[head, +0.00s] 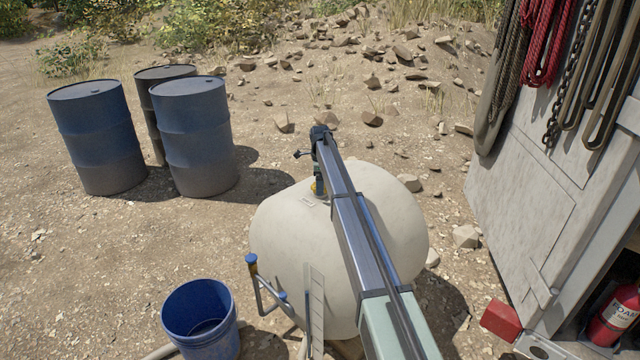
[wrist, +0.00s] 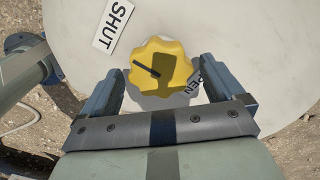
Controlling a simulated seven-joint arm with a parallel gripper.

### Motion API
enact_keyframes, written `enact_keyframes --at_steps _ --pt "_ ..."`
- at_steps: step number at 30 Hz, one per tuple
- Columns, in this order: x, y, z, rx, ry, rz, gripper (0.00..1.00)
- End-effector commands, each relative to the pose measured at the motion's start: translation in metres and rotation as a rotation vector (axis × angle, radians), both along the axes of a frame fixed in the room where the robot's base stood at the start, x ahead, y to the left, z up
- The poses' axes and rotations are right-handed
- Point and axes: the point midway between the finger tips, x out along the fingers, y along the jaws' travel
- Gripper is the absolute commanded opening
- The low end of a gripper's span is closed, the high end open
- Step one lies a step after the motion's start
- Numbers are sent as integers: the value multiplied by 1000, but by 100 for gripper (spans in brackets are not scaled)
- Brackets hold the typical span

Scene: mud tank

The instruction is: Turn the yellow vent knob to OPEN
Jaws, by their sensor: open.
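The yellow vent knob (wrist: 171,54) sits on top of the pale tank (wrist: 75,30). It has a scalloped rim, and its black pointer line runs to the left and slightly up in the wrist view. A white SHUT label (wrist: 113,23) lies above left of the knob. An OPEN label (wrist: 187,90) lies below right, partly hidden by the knob and my right finger. My gripper (wrist: 162,70) is open, its fingers apart on either side of the knob, with gaps showing. In the head view my gripper (head: 319,176) points down at the tank top; the knob is barely visible there.
Blue drums (head: 98,140) stand at the left. A blue bucket (head: 200,318) is in front of the tank, near a blue-capped pipe (head: 258,285). A shed wall with hanging ropes (head: 545,40) and a fire extinguisher (head: 615,315) is at the right.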

Motion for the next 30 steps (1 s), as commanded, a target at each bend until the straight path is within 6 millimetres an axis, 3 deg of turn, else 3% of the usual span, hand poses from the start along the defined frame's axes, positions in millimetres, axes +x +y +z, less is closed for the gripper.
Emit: enact_keyframes --at_steps 3,20,30 --pt "0 0 0 0 0 0 93" --pt "0 0 0 0 0 0 40" --pt "0 0 0 0 0 52 39"
